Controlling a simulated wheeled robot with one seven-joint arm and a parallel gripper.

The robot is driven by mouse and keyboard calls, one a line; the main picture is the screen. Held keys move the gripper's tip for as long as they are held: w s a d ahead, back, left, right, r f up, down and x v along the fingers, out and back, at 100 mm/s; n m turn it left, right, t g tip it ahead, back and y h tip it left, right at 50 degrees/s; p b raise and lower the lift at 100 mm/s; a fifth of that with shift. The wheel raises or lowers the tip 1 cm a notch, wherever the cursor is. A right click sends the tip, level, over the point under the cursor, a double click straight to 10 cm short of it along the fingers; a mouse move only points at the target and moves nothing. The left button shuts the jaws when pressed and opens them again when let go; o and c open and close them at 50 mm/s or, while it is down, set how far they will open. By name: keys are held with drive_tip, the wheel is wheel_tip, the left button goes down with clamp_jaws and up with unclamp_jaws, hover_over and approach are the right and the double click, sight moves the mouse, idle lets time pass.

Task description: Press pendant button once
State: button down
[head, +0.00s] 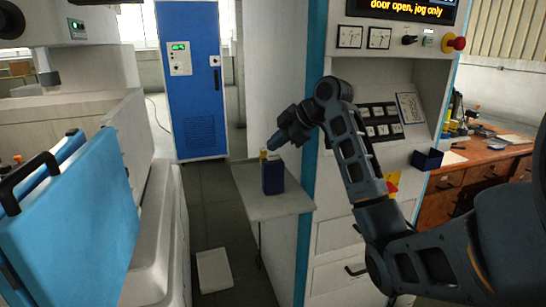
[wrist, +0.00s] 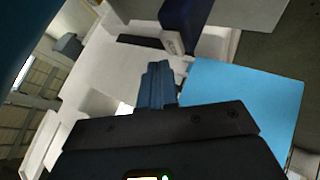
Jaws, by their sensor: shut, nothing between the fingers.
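A dark blue box-like thing (head: 273,178) stands upright on a small pale shelf (head: 285,205) at the machine's side, with a small yellow piece (head: 263,154) at its top. It may be the pendant or its holder; I cannot make out a button. My gripper (head: 273,144) is shut and empty, close above the box in the head view. In the wrist view the shut blue fingers (wrist: 158,72) point toward a pale machine part. A dark blue block (wrist: 186,20) with a small grey-white piece (wrist: 172,43) shows beyond them. Contact is not visible.
The machine's control panel has a keypad (head: 380,122), a red stop knob (head: 455,43) and a display (head: 410,8) reading "door open, jog only". A light blue door (head: 70,225) stands at left. A blue cabinet (head: 192,100) is behind. A white slab (head: 213,270) lies on the floor.

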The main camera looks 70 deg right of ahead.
sight(276, 157)
drive_tip(key=shift+f+b, duration=0.3)
drive_tip(key=shift+f, duration=0.15)
drive_tip(key=shift+f, duration=0.4)
idle(0.7)
drive_tip(key=shift+r, duration=0.1)
drive_tip(key=shift+r+p, duration=0.35)
drive_tip(key=shift+r, duration=0.4)
drive_tip(key=shift+r+p, duration=1.75)
drive_tip(key=shift+r, duration=0.75)
